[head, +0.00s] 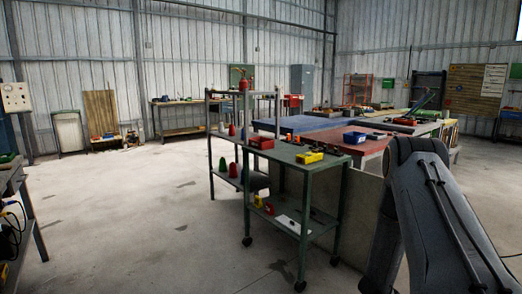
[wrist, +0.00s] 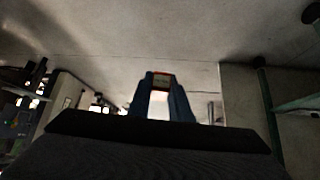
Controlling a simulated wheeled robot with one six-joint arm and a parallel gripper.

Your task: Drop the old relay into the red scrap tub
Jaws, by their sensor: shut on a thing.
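In the head view my gripper is out of sight; only my arm shows at the right. A small red bin (head: 262,142) sits on the back left of a green wheeled cart's top. I cannot tell whether this bin is the scrap tub.
A blue bin (head: 354,137) rests on the red top.

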